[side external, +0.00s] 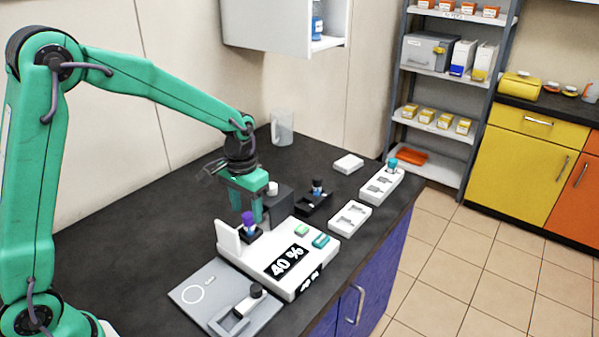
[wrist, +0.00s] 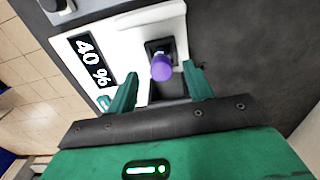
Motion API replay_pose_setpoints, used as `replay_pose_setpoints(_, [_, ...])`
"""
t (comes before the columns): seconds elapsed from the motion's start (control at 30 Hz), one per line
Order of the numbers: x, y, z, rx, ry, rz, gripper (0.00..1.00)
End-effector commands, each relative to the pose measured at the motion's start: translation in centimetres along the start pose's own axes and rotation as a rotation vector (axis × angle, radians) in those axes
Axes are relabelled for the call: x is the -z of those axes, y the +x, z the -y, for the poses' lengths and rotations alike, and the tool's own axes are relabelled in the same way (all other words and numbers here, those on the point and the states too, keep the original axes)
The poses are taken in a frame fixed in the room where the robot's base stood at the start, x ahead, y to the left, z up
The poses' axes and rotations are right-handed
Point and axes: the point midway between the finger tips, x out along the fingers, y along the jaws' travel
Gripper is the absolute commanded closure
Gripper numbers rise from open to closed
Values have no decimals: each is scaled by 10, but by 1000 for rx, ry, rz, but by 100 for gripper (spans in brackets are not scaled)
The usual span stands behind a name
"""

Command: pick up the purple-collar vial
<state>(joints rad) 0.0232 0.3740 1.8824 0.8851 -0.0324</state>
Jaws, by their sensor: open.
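The purple-collar vial (side external: 248,219) stands upright in a dark holder (side external: 250,234) at the back left of the white device marked "40 %" (side external: 306,250). In the wrist view the vial's purple top (wrist: 162,67) shows between and beyond the two green fingers. My gripper (side external: 249,217) is open and empty; it also shows in the wrist view (wrist: 162,95). Its fingers point down close to the vial. In the side view they partly overlap it, so I cannot tell the exact gap. The vial's lower part is hidden in the holder.
A white upright plate (side external: 228,238) stands left of the vial. A grey plate (side external: 205,298) lies in front. A black holder with a dark-capped vial (side external: 317,187), a white tray (side external: 351,217) and a tray with a teal-capped vial (side external: 392,164) stand to the right.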

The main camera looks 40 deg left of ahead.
Motion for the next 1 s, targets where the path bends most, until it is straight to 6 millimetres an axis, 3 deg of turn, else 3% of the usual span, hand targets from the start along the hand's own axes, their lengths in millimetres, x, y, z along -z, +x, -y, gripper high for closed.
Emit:
replay_pose_setpoints(0.5, [1, 48, 1, 0, 0, 2, 49])
replay_pose_setpoints(1.0, [1, 49, 1, 0, 0, 0, 49])
